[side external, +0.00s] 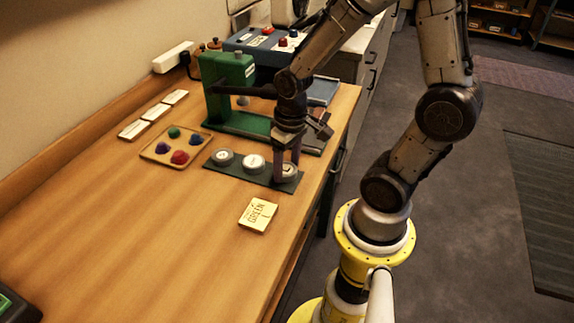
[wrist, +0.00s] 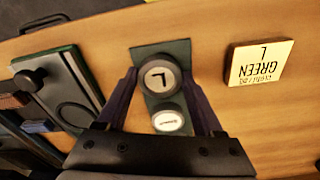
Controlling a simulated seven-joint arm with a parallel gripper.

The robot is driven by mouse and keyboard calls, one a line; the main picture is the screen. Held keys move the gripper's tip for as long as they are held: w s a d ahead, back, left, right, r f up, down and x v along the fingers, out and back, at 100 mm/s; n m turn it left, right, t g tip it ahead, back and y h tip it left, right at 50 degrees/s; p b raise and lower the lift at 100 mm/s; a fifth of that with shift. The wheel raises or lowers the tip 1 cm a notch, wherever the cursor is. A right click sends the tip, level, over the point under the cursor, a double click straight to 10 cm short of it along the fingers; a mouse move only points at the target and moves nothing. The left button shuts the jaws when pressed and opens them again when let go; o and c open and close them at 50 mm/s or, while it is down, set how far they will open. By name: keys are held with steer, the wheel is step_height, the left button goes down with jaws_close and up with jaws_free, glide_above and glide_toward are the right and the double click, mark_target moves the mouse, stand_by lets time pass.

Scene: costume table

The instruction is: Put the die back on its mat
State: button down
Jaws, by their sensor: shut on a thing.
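The dark green mat (side external: 236,173) lies on the wooden table and carries a row of round, pale-faced dies. Two dies, the left one (side external: 223,157) and the middle one (side external: 254,161), sit on it. My gripper (side external: 287,166) points down at the mat's right end, shut on the third die (side external: 288,171). In the wrist view this die (wrist: 158,78) shows an L on its face between my fingers, over the mat (wrist: 175,50). It looks larger than the neighbouring die (wrist: 168,121). I cannot tell whether it touches the mat or hangs just above.
A card reading GREEN L (side external: 258,214) lies in front of the mat. A green press (side external: 230,95) stands behind my gripper. A tray (side external: 160,155) of coloured knobs and several white labels (side external: 154,112) lie to the left.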

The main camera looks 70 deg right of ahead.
mark_target(290, 172)
steer(key=shift+f, duration=0.3)
jaws_free()
step_height(290, 172, up, 12)
steer(key=s+a+r+n+t, duration=0.1)
steer(key=s+a, duration=0.1)
steer(key=s+a+r+n+t, duration=0.1)
steer(key=s+a+r+t, duration=0.1)
steer(key=s+a+r+n+t, duration=0.1)
steer(key=s+a+r, duration=0.1)
steer(key=shift+s+a+t, duration=0.1)
steer(key=shift+s+t, duration=0.1)
steer(key=shift+t, duration=0.2)
stand_by(0.5)
